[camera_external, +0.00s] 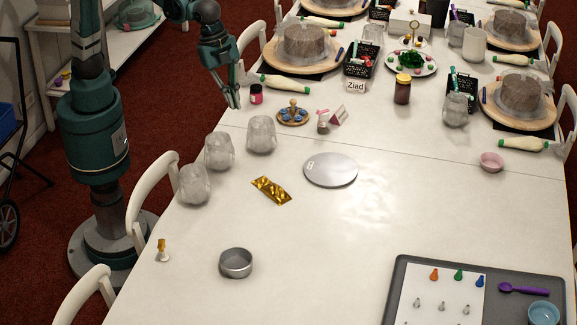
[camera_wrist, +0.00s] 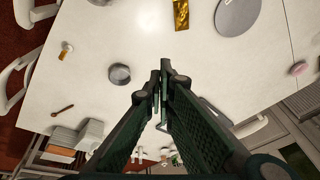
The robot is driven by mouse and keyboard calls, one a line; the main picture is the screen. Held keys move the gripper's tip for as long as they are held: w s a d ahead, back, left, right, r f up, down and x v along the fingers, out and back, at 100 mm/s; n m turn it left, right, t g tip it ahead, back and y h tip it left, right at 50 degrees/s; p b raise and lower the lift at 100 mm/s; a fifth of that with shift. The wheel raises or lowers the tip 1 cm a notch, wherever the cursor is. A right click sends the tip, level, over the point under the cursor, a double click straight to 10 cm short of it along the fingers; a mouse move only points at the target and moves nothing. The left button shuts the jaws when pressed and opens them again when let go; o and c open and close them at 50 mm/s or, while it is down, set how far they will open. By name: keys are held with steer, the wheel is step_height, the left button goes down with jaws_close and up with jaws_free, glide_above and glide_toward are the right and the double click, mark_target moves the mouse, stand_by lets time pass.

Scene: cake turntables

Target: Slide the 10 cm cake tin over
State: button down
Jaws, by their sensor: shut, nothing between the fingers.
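The cake tin, a small round grey metal tin (camera_external: 236,263), stands open side up on the bare white table near the front left. It also shows in the wrist view (camera_wrist: 119,74), left of the fingertips. My gripper (camera_external: 235,101) is in the air over the table's left edge, far behind the tin and not touching it. In the wrist view my gripper's fingers (camera_wrist: 160,78) come together at the tips, empty.
A round silver board (camera_external: 330,169) and a gold packet (camera_external: 271,190) lie behind the tin. A small gold-topped piece (camera_external: 162,250) stands left of the tin. A grey tray (camera_external: 394,290) is front right. The table's middle is clear.

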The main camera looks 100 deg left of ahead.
steer(key=w+d+f+m, duration=0.1)
steer(key=w+d+f, duration=0.15)
steer(key=d, duration=0.25)
steer(key=w+d+f+m, duration=0.1)
steer(key=w+d+f, duration=0.15)
steer(key=d, duration=0.35)
steer(key=m+g+y, duration=0.1)
steer(key=m+g, duration=0.2)
steer(key=m, duration=0.4)
glide_above(226, 285)
steer(key=d, duration=0.4)
step_height(226, 285, down, 23)
steer(key=shift+f, duration=0.2)
steer(key=shift+f, duration=0.1)
step_height(226, 285, down, 10)
steer(key=shift+r+b, duration=0.25)
steer(key=shift+b, duration=0.4)
steer(key=shift+a+f, duration=0.2)
steer(key=shift+a+r, duration=0.1)
steer(key=shift+a, duration=0.8)
steer(key=shift+a+b, duration=0.35)
steer(key=shift+a, duration=0.5)
